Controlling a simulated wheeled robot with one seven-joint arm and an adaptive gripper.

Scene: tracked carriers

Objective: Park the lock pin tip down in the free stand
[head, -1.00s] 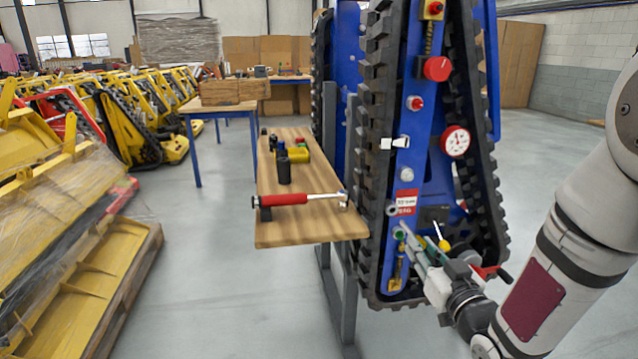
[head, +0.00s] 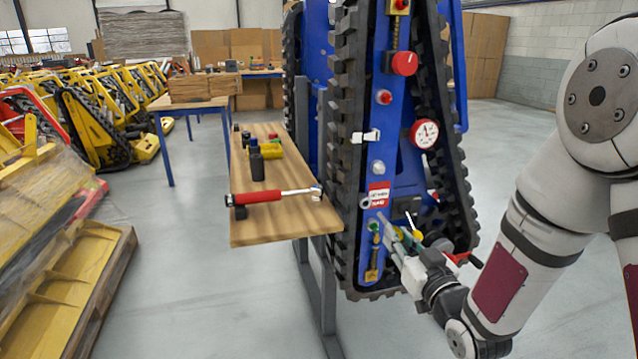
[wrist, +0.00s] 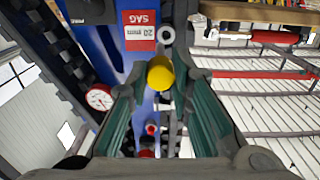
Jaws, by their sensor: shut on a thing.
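My gripper (head: 396,240) is at the lower part of the blue upright track carrier (head: 392,125), its fingers against the carrier's face. In the wrist view the two teal finger pads (wrist: 160,90) close around a pin with a round yellow head (wrist: 159,73), which I take for the lock pin. The yellow also shows at the fingers in the head view (head: 417,234). The pin's shaft and tip are hidden. A grey ring (wrist: 165,35) sits beside the red and white SAG label (wrist: 139,30). I cannot tell which part is the free stand.
A wooden bench (head: 275,229) to the left holds a red-handled torque wrench (head: 265,197) and several dark sockets. On the carrier are a dial gauge (head: 424,133), a red knob (head: 404,63) and a green-topped part (head: 373,226) near the fingers. A red lever (head: 456,258) is close to my wrist.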

